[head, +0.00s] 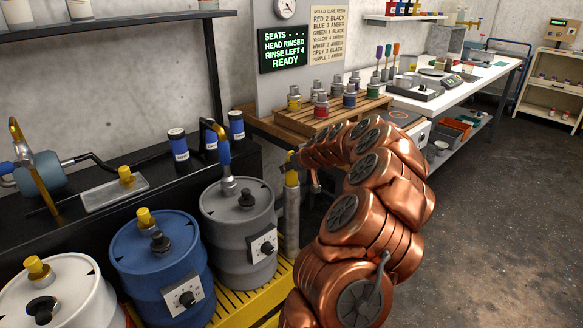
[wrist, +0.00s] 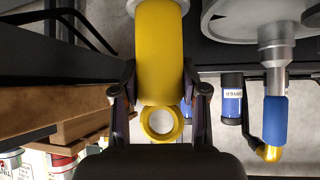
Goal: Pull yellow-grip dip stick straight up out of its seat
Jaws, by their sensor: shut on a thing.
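The dip stick's yellow grip (head: 291,179) stands upright at the top of a grey metal tube (head: 291,222), to the right of the grey drum. My gripper (head: 291,166) is at the upper part of the grip and shut on it. In the wrist view the yellow grip (wrist: 160,50) runs between my two fingers (wrist: 160,92), with its ring-shaped end near the palm. The rod below the grip is hidden, and I cannot tell how deep it sits in the tube.
A grey drum (head: 238,208) with a blue-handled tap (head: 224,150) stands close on the left, then a blue drum (head: 153,250) and a white drum (head: 55,285). A wooden rack (head: 300,122) with several small tins is behind my gripper. Open floor (head: 490,200) lies to the right.

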